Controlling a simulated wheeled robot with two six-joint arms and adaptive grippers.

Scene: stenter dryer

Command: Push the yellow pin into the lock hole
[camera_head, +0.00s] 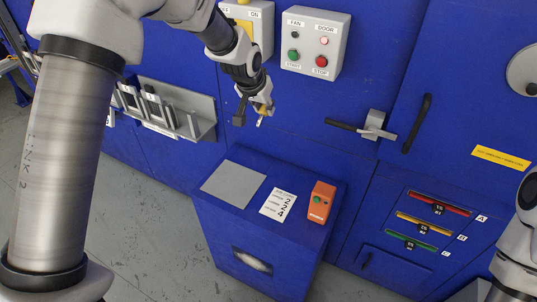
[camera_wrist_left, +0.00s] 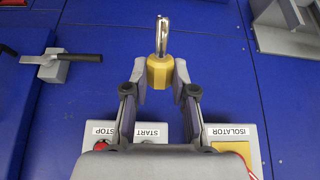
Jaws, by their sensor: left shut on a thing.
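My left gripper (camera_head: 258,108) is in front of the blue machine wall, below the switch boxes. It is shut on the yellow pin (camera_wrist_left: 160,72), gripping its yellow head, and the pin's bare metal shaft points away from the fingers. In the head view the pin is small, with its pale shaft (camera_head: 259,122) angled downward. The shaft appears clear of any surface. A grey latch block (camera_head: 374,124) with a dark lever is on the wall right of the gripper; the wrist view also shows this latch (camera_wrist_left: 54,67). I cannot make out the lock hole. My right gripper is out of view.
A control box (camera_head: 315,42) with FAN and DOOR buttons is above the gripper. A grey rack (camera_head: 170,112) stands at left. A blue console (camera_head: 245,222) stands below. A black door handle (camera_head: 417,123) is right of the latch.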

